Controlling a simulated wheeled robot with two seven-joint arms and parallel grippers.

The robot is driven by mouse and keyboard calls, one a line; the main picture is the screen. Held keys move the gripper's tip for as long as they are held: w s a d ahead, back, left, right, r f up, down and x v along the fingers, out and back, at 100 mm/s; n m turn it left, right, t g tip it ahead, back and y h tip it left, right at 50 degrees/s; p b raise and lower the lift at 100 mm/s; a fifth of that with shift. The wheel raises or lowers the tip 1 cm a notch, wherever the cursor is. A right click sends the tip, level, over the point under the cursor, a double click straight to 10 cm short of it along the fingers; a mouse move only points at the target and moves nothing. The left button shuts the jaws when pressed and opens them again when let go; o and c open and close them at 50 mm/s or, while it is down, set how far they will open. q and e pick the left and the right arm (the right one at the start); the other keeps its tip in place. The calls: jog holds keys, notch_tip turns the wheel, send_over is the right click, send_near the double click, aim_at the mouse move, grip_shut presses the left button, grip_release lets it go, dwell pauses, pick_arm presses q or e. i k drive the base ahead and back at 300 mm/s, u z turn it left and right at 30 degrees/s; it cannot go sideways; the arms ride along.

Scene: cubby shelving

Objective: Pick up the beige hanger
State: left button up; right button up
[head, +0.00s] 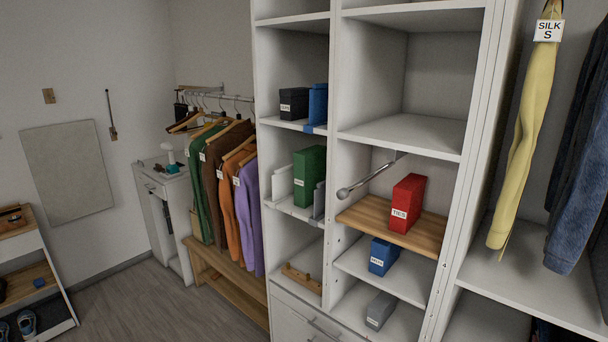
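Several light wooden, tan to beige hangers hang on a metal rail (215,95) at the left of the cubby shelving in the head view. One hanger (184,123) shows at the rail's left end; others carry garments. I cannot tell which one is the beige hanger of the task. Green, brown, orange and purple garments (251,218) hide most of the hangers. Neither of my grippers is in view.
The white cubby shelving (333,150) holds a red box (406,203), a green box (309,176) and a blue box (383,256). A rod (365,182) juts out of it. A wooden bench (228,283) stands under the garments.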

aim_at(201, 113)
jog(key=u, duration=0.6)
jog(key=i, duration=0.95)
jog(key=u, duration=0.95)
jog(key=i, duration=2)
jog(key=z, duration=0.2)
